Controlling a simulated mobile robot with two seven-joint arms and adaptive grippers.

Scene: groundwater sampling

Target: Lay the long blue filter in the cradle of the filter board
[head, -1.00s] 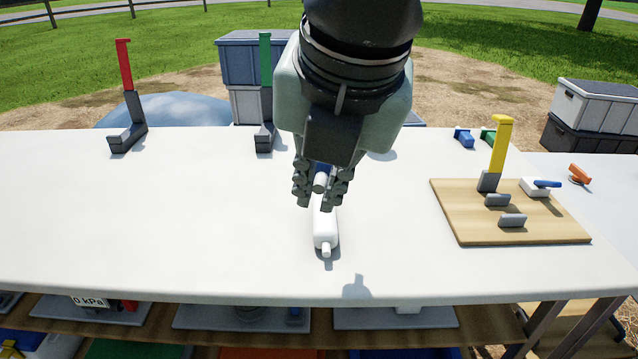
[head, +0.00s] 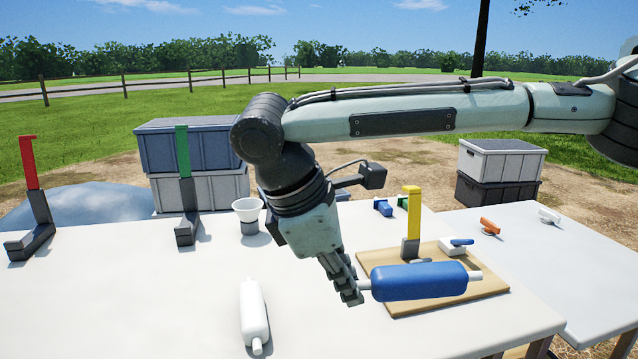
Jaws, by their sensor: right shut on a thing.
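The long blue filter (head: 418,281) is a blue cylinder with white end nozzles. My right gripper (head: 352,288) is shut on its left nozzle. The filter is held nearly level, with its length running left to right in the head view. It appears in front of the wooden filter board (head: 487,289), covering part of it. The board's cradle is hidden behind the filter, and I cannot tell how high the filter is above the board. My left gripper is not in view.
A yellow post (head: 412,212) and a blue-handled white valve (head: 453,246) stand on the board. A white cylinder (head: 254,308) lies on the white table (head: 130,300). A white cup (head: 248,214) and red (head: 30,165) and green (head: 183,152) posts stand farther back. The left front table is clear.

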